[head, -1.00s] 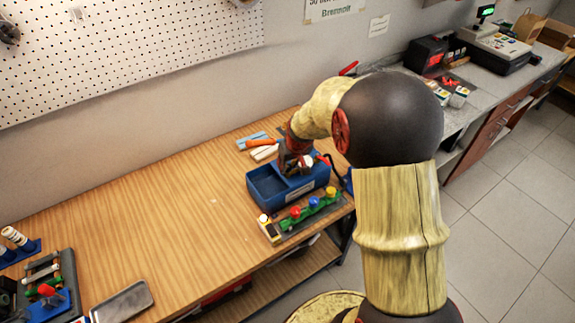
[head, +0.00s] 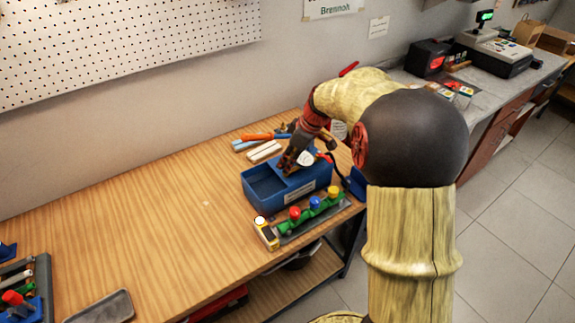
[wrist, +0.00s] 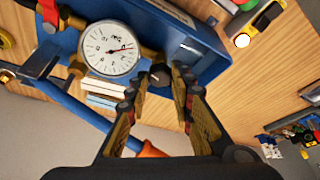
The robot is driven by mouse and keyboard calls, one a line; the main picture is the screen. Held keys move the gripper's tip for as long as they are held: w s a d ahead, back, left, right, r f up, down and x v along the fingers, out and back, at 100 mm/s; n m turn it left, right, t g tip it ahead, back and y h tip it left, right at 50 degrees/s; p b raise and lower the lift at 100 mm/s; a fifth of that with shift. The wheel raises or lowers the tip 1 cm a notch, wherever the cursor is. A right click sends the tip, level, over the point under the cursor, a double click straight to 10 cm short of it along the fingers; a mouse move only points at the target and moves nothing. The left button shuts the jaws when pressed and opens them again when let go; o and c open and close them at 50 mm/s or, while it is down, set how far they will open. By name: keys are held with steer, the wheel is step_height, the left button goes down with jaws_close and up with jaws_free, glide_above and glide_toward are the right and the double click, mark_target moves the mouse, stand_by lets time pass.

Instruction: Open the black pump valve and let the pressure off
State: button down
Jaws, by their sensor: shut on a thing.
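The blue test pump (head: 262,205) stands on the wooden bench, with an open tank in front. Its round white gauge (wrist: 109,48) fills the upper left of the wrist view, with a red needle pointing right. The black pump valve (wrist: 160,76) is a small dark knob right of the gauge, partly hidden by my fingers. My gripper (wrist: 155,88) is shut on this knob, one finger on each side; it also shows over the pump in the head view (head: 287,163). A red handle (wrist: 47,11) is at the wrist view's upper left.
A green manifold (head: 318,213) with red, blue and yellow caps lies in front of the pump. A yellow-and-black device (head: 265,233) is beside it. An orange-handled tool (head: 258,136) and white blocks (head: 264,151) lie behind. The bench to the left is mostly clear.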

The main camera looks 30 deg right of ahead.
steer(key=shift+n, duration=0.3)
stand_by(0.4)
steer(key=c, duration=1.8)
jaws_free()
steer(key=v, duration=1.2)
steer(key=shift+w+d, duration=0.1)
steer(key=shift+w, duration=0.05)
